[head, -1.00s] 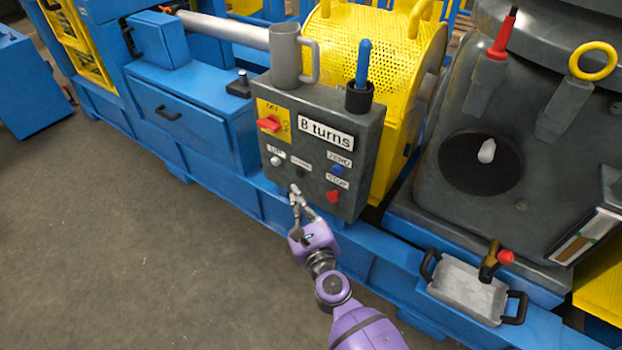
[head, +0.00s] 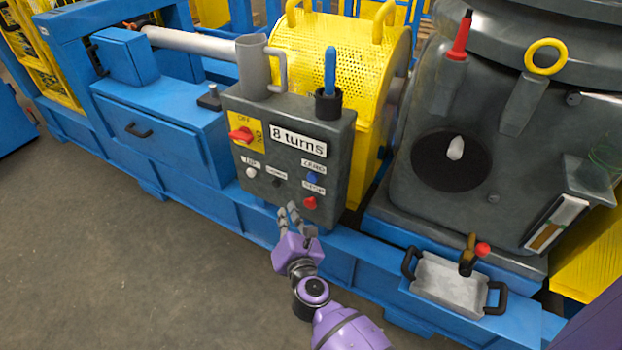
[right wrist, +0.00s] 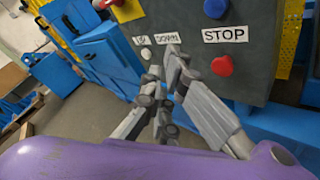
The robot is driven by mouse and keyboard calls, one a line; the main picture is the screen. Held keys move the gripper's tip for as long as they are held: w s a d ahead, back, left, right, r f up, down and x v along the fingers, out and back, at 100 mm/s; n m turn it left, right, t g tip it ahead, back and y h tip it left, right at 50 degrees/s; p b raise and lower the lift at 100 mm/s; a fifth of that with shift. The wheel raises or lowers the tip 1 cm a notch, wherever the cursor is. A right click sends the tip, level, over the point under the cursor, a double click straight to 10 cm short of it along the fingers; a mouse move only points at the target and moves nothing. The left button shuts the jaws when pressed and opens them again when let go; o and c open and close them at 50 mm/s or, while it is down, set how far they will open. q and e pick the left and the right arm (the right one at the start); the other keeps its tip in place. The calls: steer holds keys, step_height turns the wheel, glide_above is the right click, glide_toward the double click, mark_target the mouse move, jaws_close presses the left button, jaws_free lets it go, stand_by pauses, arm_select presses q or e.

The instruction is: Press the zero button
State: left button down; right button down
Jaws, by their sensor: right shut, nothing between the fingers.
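The zero button is a small blue button (head: 313,178) under the ZERO label, on the right of the grey control box (head: 235,190). It also shows in the right wrist view (right wrist: 216,8) at the top edge, where its label is cut off. A red STOP button (head: 310,203) sits below it. My right gripper (head: 289,208) is shut and empty, low in front of the box, between the black DOWN button (head: 277,183) and the red one. Its fingertips are below and left of the blue button, apart from it. My left gripper is out of view.
A white UP button (head: 251,172) and a red OFF/ON switch (head: 241,134) are on the same box. A grey mug (head: 251,70) and a black holder with a blue-handled tool (head: 329,85) stand on top. Open floor (head: 90,250) lies at left.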

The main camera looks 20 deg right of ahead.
mark_target(312, 177)
steer(key=w+d, duration=0.5)
steer(key=d, duration=0.1)
steer(key=shift+d, duration=0.25)
steer(key=shift+w+d, duration=0.1)
stand_by(1.3)
steer(key=shift+w+d, duration=0.15)
steer(key=shift+d, duration=0.05)
steer(key=shift+w+d, duration=0.35)
steer(key=shift+d, duration=0.1)
stand_by(1.4)
steer(key=shift+s+a, duration=0.6)
steer(key=shift+a, duration=0.15)
